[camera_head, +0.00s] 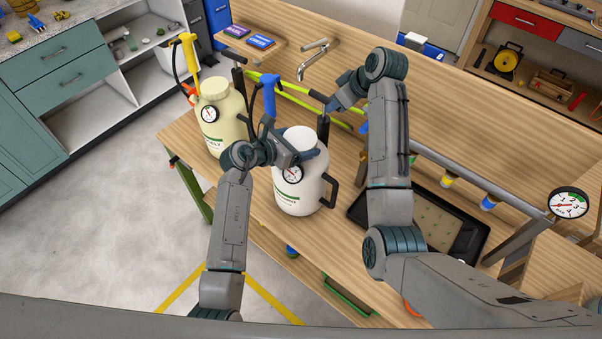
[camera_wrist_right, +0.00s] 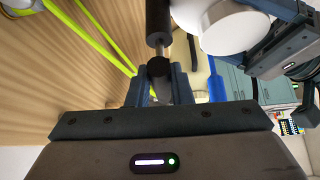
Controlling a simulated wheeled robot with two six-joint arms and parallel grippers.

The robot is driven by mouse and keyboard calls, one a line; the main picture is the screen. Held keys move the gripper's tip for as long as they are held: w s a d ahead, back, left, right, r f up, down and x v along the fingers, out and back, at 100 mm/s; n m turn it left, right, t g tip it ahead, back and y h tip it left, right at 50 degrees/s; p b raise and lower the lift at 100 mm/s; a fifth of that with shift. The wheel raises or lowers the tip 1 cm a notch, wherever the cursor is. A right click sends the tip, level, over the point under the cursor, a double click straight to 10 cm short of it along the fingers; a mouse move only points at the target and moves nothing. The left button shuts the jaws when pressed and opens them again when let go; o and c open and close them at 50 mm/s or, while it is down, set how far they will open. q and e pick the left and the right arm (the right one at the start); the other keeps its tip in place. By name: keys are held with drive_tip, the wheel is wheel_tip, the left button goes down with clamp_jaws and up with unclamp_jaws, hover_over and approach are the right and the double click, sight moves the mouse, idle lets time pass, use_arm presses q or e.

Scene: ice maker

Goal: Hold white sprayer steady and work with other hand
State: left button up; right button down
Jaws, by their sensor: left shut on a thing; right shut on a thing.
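The white sprayer (camera_head: 297,200) stands upright on the wooden bench, with a round gauge and a black side handle. Its blue spray handle (camera_head: 270,97) rises at its left. My left gripper (camera_head: 310,156) is shut on the white sprayer at its upper body, below the white top. My right gripper (camera_head: 328,106) is behind the top, shut on a black pump handle (camera_wrist_right: 159,67). In the right wrist view a thin rod joins this handle to a thicker black cylinder (camera_wrist_right: 158,20) beside the round white top (camera_wrist_right: 225,30). The left gripper partly hides the sprayer's front.
A cream sprayer (camera_head: 224,112) with a yellow handle stands close at the left. A black tray (camera_head: 468,236) lies at the right, partly behind my right arm. A faucet (camera_head: 315,55), yellow-green bars (camera_head: 290,92) and a pipe with a gauge (camera_head: 568,203) line the bench's back.

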drive_tip(key=shift+w+d+r, duration=0.1)
drive_tip(key=shift+d+r, duration=0.05)
drive_tip(key=shift+r, duration=2)
drive_tip(key=shift+f, duration=2.85)
drive_tip(key=c, duration=1.3)
unclamp_jaws()
drive_tip(key=shift+r, duration=0.1)
drive_tip(key=shift+r, duration=3.5)
drive_tip(key=shift+r, duration=3.5)
